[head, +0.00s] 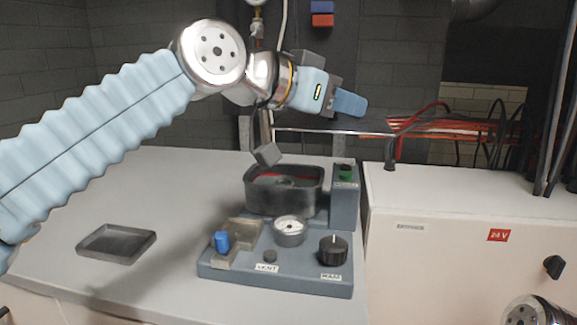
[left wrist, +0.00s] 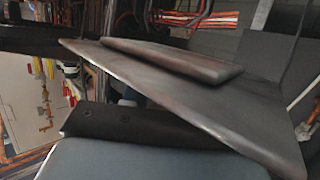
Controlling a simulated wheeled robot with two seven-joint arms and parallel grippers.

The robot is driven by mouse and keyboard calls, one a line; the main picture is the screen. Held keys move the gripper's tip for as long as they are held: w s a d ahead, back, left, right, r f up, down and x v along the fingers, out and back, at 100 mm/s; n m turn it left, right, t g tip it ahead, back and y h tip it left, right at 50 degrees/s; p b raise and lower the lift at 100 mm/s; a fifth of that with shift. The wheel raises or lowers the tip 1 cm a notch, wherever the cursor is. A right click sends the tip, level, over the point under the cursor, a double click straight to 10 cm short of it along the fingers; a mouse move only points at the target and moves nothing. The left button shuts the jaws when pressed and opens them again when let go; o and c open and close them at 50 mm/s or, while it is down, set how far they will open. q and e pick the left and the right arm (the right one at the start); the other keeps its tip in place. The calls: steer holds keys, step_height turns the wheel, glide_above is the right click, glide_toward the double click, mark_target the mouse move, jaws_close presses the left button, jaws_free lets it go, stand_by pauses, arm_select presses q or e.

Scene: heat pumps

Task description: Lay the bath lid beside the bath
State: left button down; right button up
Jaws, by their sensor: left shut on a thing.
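The dark bath (head: 262,200) stands on the blue-grey base unit and is open at the top, with red showing inside. My left gripper (head: 330,95) is up above and behind the bath, shut. In the left wrist view a dark flat plate with a raised bar, which looks like the bath lid (left wrist: 215,112), lies close across the jaws, tilted. In the head view I cannot make out the lid clearly. A small grey tilted block (head: 267,154) hangs just over the bath's rear left rim. My right gripper is not in view.
A shallow dark tray (head: 117,243) lies on the pale bench (head: 175,185) left of the bath, with bare bench around it. A white cabinet (head: 450,250) stands right.

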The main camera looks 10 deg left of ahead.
mark_target(307, 118)
arm_select(q)
steer(key=shift+w+a+f+b, duration=0.5)
steer(key=shift+w+a+f, duration=0.95)
steer(key=shift+f, duration=0.5)
steer(key=shift+w+a+f+b, duration=0.45)
steer(key=shift+w+a+f, duration=0.95)
steer(key=shift+f, duration=0.6)
steer(key=shift+w+a+f+b, duration=0.5)
steer(key=shift+w+a+f, duration=0.95)
steer(key=shift+f, duration=0.5)
steer(key=shift+f+b, duration=0.3)
steer(key=shift+b, duration=0.05)
steer(key=c, duration=0.9)
jaws_free()
steer(key=shift+r, duration=0.1)
steer(key=shift+o, duration=0.2)
